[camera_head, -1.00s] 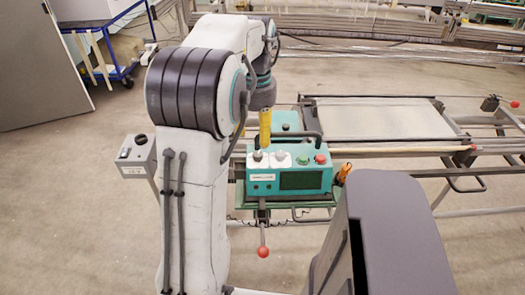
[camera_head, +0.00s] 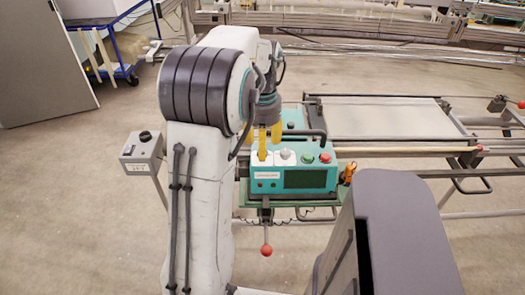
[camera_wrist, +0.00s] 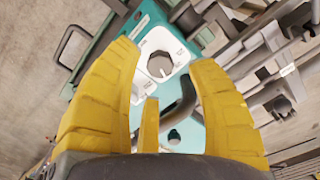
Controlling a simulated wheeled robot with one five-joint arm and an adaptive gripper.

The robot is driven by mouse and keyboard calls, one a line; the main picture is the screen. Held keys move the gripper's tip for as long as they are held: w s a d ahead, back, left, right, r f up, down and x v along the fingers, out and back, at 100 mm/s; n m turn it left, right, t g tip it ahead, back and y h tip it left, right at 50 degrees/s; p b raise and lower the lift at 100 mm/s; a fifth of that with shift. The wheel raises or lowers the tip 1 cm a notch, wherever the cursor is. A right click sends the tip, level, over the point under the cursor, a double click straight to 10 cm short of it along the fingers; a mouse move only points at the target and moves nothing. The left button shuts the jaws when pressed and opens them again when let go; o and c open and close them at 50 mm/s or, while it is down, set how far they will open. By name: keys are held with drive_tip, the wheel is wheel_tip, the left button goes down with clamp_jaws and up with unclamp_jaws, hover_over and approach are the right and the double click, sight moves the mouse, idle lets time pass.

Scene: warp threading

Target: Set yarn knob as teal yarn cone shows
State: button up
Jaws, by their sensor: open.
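A teal control box (camera_head: 290,180) stands on the green bench in the head view, with two white dial plates on top. The right dial knob (camera_head: 285,154) is in plain sight there; the left one is mostly hidden behind my gripper (camera_head: 269,152). In the wrist view, a grey faceted knob (camera_wrist: 160,65) on a white dial plate (camera_wrist: 161,42) lies between the fingers of my gripper (camera_wrist: 162,58). The fingers are open and spread to both sides of it, with no clear contact. The dial marks are too small to read. I cannot make out a teal yarn cone.
A green button (camera_head: 307,158) and a red button (camera_head: 325,158) sit right of the dials. A dark bar handle (camera_head: 318,120) arches behind the box. A red-ended lever (camera_head: 266,250) hangs in front. A grey switch box (camera_head: 143,147) stands left on bare floor.

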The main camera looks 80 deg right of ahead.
drive_tip(key=shift+f, duration=1.2)
clamp_jaws()
